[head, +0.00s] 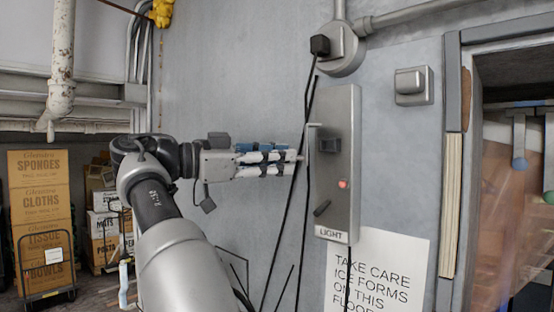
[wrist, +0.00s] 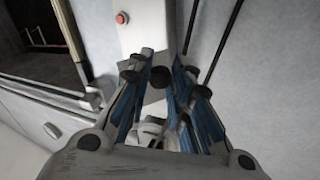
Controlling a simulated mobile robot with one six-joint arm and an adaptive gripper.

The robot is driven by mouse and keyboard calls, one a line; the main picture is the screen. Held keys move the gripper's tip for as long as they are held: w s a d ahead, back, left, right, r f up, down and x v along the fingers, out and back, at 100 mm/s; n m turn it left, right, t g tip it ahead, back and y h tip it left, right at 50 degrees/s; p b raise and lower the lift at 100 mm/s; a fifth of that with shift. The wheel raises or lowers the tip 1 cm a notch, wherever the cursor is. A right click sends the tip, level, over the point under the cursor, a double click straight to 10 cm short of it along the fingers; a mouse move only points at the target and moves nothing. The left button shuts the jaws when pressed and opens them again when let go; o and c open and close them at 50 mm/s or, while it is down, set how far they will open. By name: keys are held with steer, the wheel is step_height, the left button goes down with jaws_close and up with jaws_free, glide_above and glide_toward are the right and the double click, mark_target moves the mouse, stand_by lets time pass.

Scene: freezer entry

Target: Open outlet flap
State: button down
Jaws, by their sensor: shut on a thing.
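In the wrist view my gripper (wrist: 160,78) shows blue fingers with dark pads in front of the panel (wrist: 145,22).
A smaller covered box (head: 413,86) and a doorway are to the right. Stacked cartons (head: 40,190) stand far left.

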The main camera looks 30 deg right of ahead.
steer(key=shift+r, duration=0.1)
steer(key=c, duration=1.4)
jaws_free()
steer(key=shift+c, duration=0.2)
steer(key=shift+s+t, duration=0.15)
steer(key=shift+t, duration=0.15)
